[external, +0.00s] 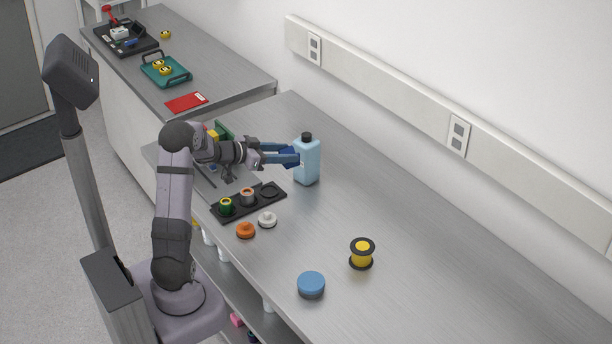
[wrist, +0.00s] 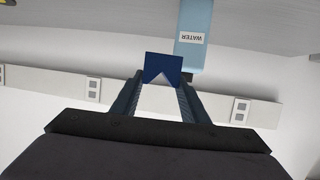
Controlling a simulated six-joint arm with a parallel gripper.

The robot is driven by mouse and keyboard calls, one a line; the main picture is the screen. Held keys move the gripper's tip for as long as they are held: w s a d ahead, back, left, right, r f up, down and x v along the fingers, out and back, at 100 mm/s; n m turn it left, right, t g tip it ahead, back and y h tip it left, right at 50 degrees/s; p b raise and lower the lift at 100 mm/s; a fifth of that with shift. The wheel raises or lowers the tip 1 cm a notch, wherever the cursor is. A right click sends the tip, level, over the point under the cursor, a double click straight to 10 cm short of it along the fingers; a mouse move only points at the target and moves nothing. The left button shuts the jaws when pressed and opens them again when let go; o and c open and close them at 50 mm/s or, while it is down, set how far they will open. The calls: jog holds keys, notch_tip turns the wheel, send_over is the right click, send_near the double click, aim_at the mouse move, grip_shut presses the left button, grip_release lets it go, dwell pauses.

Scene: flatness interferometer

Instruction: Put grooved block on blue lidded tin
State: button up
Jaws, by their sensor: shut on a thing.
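The grooved block (wrist: 163,66) is dark blue with a V-shaped notch, seen between my fingertips in the wrist view. My gripper (external: 284,154) is shut on it and holds it above the bench, close to the water bottle. The blue lidded tin (external: 311,283) is a low, round tin standing on the bench at the front, well away from my gripper. Its top looks bare. The tin does not show in the wrist view.
A light blue water bottle (external: 307,163) stands right by my gripper; it also shows in the wrist view (wrist: 194,35). A black rack (external: 231,206), an orange knob (external: 245,230), a white knob (external: 267,220) and a yellow spool (external: 361,254) stand on the bench. Room around the tin is clear.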

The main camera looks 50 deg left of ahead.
jog(key=w+d+r+m+h, duration=0.2)
jog(key=d+r, duration=0.1)
jog(key=d, duration=0.5)
jog(key=m+g+h+p, duration=0.1)
jog(key=m+g+h, duration=0.7)
jog(key=m+h, duration=0.15)
send_over(305, 280)
notch_tip(305, 280, down, 3)
jog(key=shift+m+y, duration=0.25)
jog(key=shift+m, duration=0.1)
jog(key=shift+f+p, duration=0.4)
jog(key=shift+f, duration=4.7)
jog(key=shift+f, duration=0.2)
jog(key=o, duration=1.3)
jog(key=shift+c, duration=0.2)
